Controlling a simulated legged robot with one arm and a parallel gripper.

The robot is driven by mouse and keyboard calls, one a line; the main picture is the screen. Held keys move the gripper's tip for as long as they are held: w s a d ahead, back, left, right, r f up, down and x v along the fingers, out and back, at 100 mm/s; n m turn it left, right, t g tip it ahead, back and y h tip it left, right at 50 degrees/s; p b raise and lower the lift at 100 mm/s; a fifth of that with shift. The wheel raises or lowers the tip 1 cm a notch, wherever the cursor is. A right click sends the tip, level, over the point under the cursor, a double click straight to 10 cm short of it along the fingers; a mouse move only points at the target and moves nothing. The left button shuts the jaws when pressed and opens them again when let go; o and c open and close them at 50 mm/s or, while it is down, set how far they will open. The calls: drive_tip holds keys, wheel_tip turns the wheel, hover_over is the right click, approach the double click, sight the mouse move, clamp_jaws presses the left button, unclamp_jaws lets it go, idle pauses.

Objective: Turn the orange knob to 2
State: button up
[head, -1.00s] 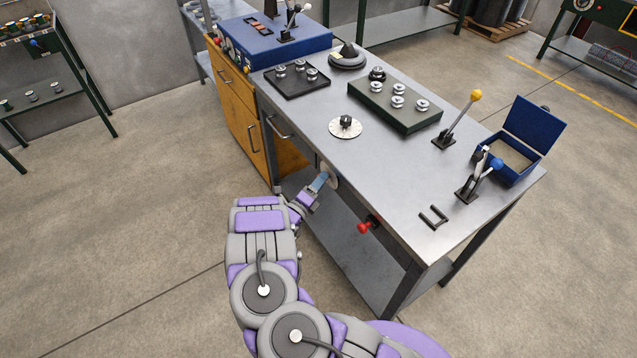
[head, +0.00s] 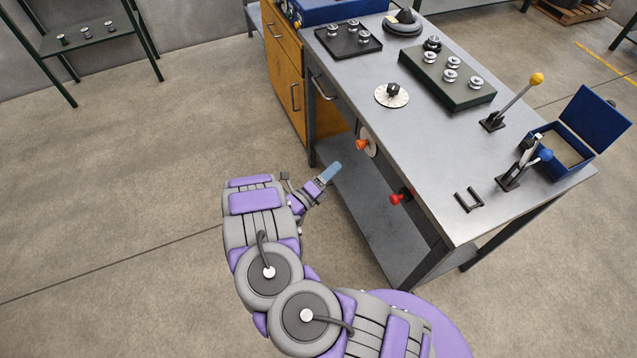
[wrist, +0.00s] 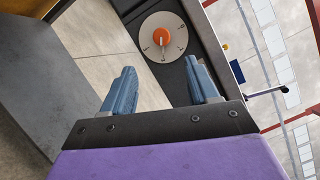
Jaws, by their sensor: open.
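The orange knob (head: 362,145) sits on a pale round dial (head: 371,150) on the front side of the workbench. In the wrist view the orange knob (wrist: 161,35) is at the centre of the white dial (wrist: 150,49), whose marks are too small to read surely. A pale pointer extends from the knob toward the dial's lower edge in that view. My gripper (head: 335,168) is in front of the bench side, apart from the knob. In the wrist view my gripper (wrist: 163,92) has its two blue fingers spread wide with nothing between them, and the knob lies beyond them.
A red knob (head: 401,197) sticks out of the bench front to the right. The bench top (head: 420,150) holds a black knob on a white dial (head: 392,94), levers, trays and a blue box (head: 560,150). A lower shelf (head: 375,215) lies below. Floor to the left is clear.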

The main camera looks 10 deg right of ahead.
drive_tip(key=shift+v, duration=2.65)
